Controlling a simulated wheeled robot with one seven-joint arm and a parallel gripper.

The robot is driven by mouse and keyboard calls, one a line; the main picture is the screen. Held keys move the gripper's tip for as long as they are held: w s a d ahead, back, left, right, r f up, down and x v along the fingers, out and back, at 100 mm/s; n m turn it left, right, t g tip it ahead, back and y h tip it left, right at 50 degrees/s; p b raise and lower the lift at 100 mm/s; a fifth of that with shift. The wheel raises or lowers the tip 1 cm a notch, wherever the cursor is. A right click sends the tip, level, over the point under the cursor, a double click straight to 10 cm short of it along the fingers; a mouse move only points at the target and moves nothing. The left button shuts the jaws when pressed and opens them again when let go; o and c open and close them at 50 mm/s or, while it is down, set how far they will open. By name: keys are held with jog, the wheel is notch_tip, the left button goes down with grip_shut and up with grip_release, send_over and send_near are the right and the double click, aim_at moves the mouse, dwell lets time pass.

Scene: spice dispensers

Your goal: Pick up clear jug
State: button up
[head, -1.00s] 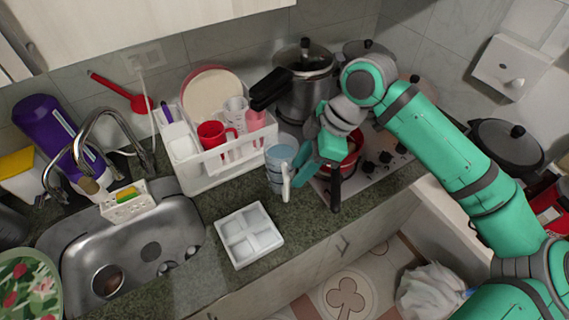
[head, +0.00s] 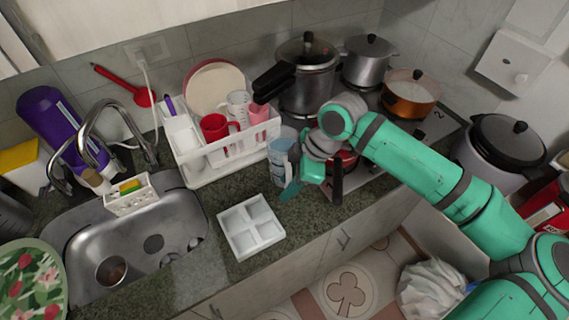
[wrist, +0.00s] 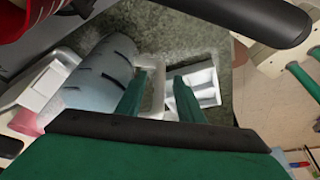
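The clear jug (head: 280,150), bluish and see-through with dark measuring marks, stands on the counter between the dish rack and the stove. In the wrist view the jug (wrist: 98,75) lies left of my fingers, and its pale handle (wrist: 152,88) shows in the gap between them. My gripper (wrist: 158,90) is open, one green finger on each side of the handle; I cannot tell whether either finger touches it. In the head view my gripper (head: 291,188) is at the jug's right front side and hides part of the handle.
A white dish rack (head: 225,155) with cups stands behind left. A white divided tray (head: 250,228) lies in front left. A red pan with a black handle (head: 337,180) is close on the right, and its handle (wrist: 255,20) crosses the wrist view. A pressure cooker (head: 306,85) stands behind.

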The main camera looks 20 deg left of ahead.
grip_shut()
jog(key=shift+r, duration=0.1)
dwell(1.2)
